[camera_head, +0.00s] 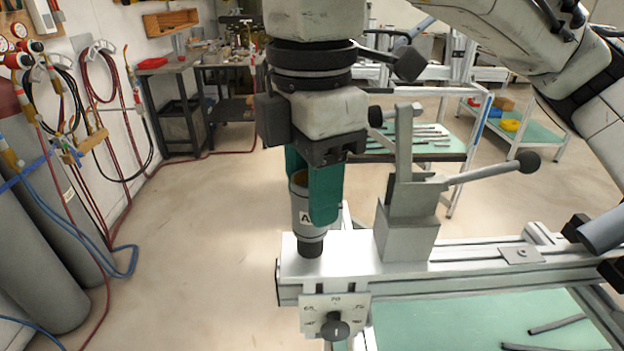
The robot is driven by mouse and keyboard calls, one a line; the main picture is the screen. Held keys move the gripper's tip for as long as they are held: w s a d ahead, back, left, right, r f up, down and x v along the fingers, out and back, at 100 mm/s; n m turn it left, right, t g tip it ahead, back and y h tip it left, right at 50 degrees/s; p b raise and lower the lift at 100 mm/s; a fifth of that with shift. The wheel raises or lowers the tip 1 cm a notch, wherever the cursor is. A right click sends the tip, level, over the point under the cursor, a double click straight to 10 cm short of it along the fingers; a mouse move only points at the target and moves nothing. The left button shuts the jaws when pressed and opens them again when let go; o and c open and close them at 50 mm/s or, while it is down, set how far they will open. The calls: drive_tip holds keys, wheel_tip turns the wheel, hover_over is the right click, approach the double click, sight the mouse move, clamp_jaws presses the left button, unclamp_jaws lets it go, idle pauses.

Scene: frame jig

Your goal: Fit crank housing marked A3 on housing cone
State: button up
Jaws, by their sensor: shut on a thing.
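The crank housing (303,213) is a grey, upright tube with a white label on its side. The letter A shows on the label; the rest is hidden by a finger. My gripper (314,196) has green fingers and is shut on the housing from above, near its upper part. A short black round piece (311,249) shows directly below the housing, on the left end of the light metal beam. It may be the housing cone or the housing's lower end; I cannot tell which, nor whether the housing is seated.
A grey clamp block with a ball-ended lever (410,215) stands on the beam (470,250) close to the right of the housing. A dial knob (335,328) sits on the beam's front plate.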

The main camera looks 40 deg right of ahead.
drive_tip(key=shift+f+b, duration=0.7)
drive_tip(key=shift+f, duration=0.85)
drive_tip(key=o, duration=1.2)
drive_tip(key=shift+r, duration=0.1)
wheel_tip(320, 180, up, 11)
drive_tip(key=p, duration=0.1)
drive_tip(key=shift+f, duration=0.2)
